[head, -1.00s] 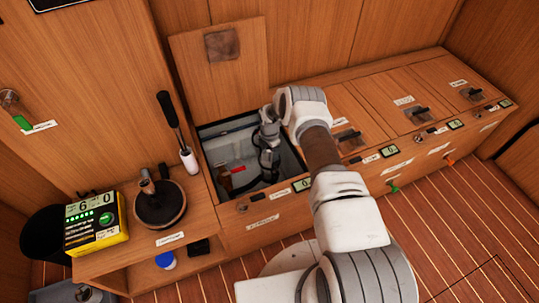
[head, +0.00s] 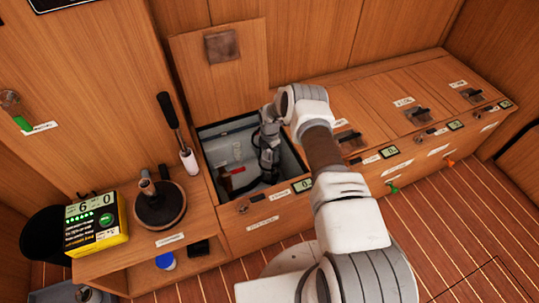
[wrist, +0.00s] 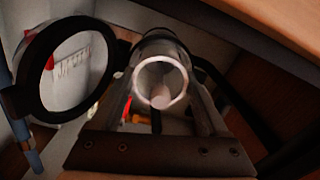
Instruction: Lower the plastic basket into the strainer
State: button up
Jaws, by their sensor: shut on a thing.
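My gripper (head: 268,172) reaches down into the open locker in the head view. In the wrist view its two fingers (wrist: 160,76) close on the plastic basket, a pale round-rimmed cylinder (wrist: 183,71) seen end-on between them. A clear, dark-rimmed cylinder, apparently the strainer (wrist: 160,38), shows just beyond the basket. The two overlap, and I cannot tell how far the basket is inside. A black ring with a clear pane (wrist: 15,103), apparently the strainer's lid, stands open at left. The basket and strainer cannot be made out in the head view, behind my gripper.
The locker's rim (head: 207,158) surrounds my gripper closely, and its raised lid (head: 228,85) leans behind. A red item (head: 225,184) lies inside at left. A black-handled tool (head: 172,120), a round winch (head: 160,207) and a yellow meter (head: 97,222) stand left of the locker.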

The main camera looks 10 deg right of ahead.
jog(key=shift+f, duration=0.45)
jog(key=shift+r, duration=0.45)
dwell(1.1)
jog(key=o, duration=1.4)
jog(key=shift+r+p, duration=1.65)
jog(key=shift+r, duration=1.85)
